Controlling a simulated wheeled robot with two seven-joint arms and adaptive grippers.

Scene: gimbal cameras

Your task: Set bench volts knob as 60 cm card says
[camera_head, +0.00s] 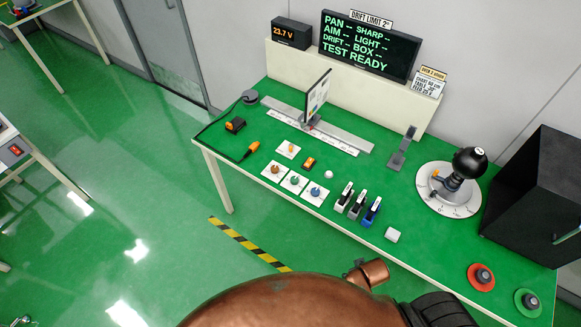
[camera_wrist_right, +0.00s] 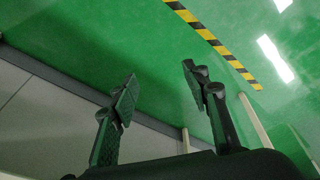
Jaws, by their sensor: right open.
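Small knobs on white plates stand near the front left of the green bench: a brown-orange knob (camera_head: 275,169), a teal knob (camera_head: 294,181) and a blue knob (camera_head: 316,191). Another orange knob (camera_head: 291,148) sits behind them. I cannot read which is volts. A black meter (camera_head: 291,32) reads 23.7 V. A small printed card (camera_head: 427,84) leans at the back right; its lines seem to mention 60 cm and 25 V, but are tiny. My right gripper (camera_wrist_right: 160,75) is open and empty above the floor, away from the knobs. My left gripper is not in view.
A chart on a rail (camera_head: 318,96) stands mid-bench. Striped floor tape (camera_head: 245,243) lies before the bench.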

